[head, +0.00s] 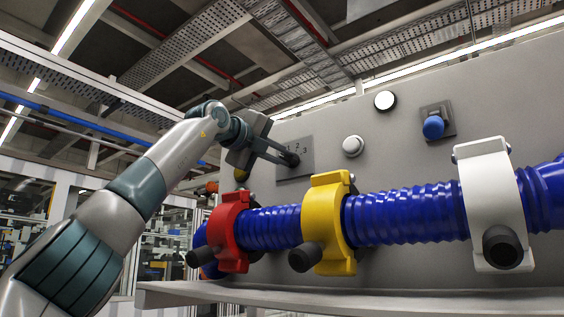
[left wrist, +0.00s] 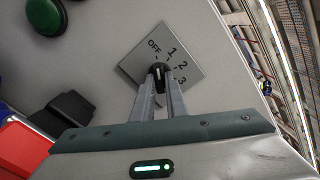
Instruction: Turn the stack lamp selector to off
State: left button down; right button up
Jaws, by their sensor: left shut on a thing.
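The stack lamp selector is a dark knob (left wrist: 160,75) on a square grey plate (left wrist: 133,65) marked OFF, 1, 2 and 3. The plate also shows in the head view (head: 287,172) on the grey panel, with its OFF mark hidden by my gripper. My left gripper (head: 290,160) reaches in from the left, its fingers shut on the knob; they also show in the left wrist view (left wrist: 160,84). A white mark on the knob points up the left wrist view, roughly toward OFF; its exact setting is hard to tell. My right gripper is out of view.
Below the plate, a blue corrugated hose (head: 410,218) runs through red (head: 228,232), yellow (head: 327,215) and white (head: 490,200) clamps above a ledge (head: 400,298). A white button (head: 353,145) and blue knob (head: 433,127) sit to the right. A green button (left wrist: 45,14) is nearby.

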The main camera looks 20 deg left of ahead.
pick_arm(q)
jog(key=shift+n, duration=0.3)
jog(key=c, duration=1.8)
grip_release()
jog(key=shift+o, duration=0.2)
jog(key=shift+s+a, duration=0.1)
